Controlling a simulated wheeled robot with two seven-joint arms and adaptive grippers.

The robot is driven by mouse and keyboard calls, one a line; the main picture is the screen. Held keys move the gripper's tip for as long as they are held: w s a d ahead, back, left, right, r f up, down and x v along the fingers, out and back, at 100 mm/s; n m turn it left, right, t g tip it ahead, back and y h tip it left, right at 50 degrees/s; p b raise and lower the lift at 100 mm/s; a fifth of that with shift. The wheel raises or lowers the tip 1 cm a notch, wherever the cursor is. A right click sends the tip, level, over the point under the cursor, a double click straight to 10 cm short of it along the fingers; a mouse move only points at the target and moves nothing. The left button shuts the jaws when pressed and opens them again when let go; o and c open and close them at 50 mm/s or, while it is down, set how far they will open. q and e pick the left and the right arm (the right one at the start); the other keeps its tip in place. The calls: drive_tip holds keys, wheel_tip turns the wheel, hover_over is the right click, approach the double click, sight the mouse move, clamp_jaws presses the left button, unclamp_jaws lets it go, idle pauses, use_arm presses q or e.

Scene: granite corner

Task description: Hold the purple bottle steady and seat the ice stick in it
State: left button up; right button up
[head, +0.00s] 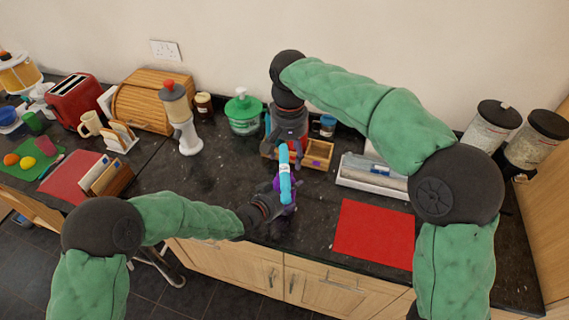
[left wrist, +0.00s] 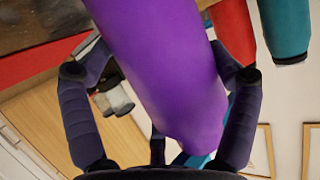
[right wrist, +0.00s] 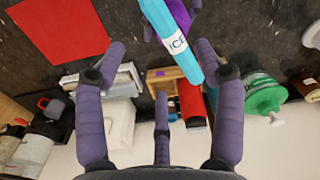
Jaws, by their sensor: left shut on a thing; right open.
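The purple bottle (head: 289,209) is held above the counter near its front edge; it fills the left wrist view (left wrist: 165,70). My left gripper (head: 272,200) is shut on it. The light-blue ice stick (head: 285,182) overlaps the bottle in the head view. Its label and one end show in the right wrist view (right wrist: 172,40), with part of the bottle (right wrist: 180,14) behind it. I cannot tell whether the stick sits in the bottle's mouth. My right gripper (head: 288,146) is open at the stick's far end, which lies near one finger.
A wooden box (head: 318,154) with compartments stands behind the right gripper; a red item (right wrist: 192,104) shows there. A white tray (head: 372,180) and a red mat (head: 374,234) lie to the right. A green-lidded jar (head: 243,112) stands behind.

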sight(287, 176)
drive_tip(key=shift+s+a+f, duration=0.1)
drive_tip(key=shift+f, duration=4.65)
